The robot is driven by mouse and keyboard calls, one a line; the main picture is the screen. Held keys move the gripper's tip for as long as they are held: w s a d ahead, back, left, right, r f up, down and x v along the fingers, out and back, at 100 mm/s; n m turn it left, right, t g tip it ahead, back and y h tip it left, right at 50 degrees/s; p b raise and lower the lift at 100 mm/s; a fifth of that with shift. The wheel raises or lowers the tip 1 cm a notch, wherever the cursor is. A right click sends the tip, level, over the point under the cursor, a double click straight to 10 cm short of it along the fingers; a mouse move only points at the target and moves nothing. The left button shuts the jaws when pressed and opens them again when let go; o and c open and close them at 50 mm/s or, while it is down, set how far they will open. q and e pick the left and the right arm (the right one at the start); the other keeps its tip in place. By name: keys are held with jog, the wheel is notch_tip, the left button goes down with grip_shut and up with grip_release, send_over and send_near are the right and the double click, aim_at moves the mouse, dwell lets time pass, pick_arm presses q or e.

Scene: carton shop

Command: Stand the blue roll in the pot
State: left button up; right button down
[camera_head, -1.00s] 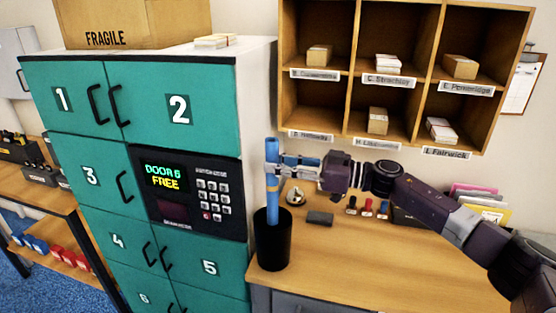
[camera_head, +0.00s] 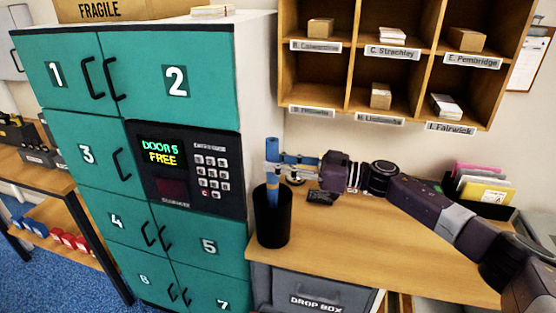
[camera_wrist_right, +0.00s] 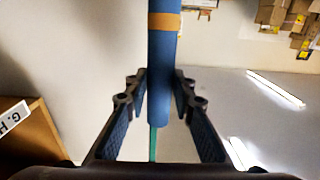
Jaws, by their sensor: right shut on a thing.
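The blue roll (camera_head: 271,168) stands nearly upright at the right side of the locker, with an orange band visible on it in the right wrist view (camera_wrist_right: 164,70). The black pot (camera_head: 272,222) stands on the wooden counter at its left end. The roll's lower part goes down into the pot's mouth, and its bottom end is hidden inside. My right gripper (camera_head: 275,167) comes in from the right and is shut on the roll's upper part, above the rim. The right wrist view shows the roll between its fingers (camera_wrist_right: 160,112). My left gripper is not in view.
The teal locker (camera_head: 190,45) with its keypad (camera_head: 211,172) stands just left of the pot. Behind are wooden pigeonholes (camera_head: 397,125) with small parcels. A dark pad (camera_head: 321,197) and a file holder (camera_head: 484,190) lie on the counter; its front right is clear.

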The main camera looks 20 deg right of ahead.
jog(key=shift+f, duration=0.2)
jog(key=c, duration=1.6)
grip_release()
jog(key=v, duration=1.2)
jog(key=shift+f, duration=0.1)
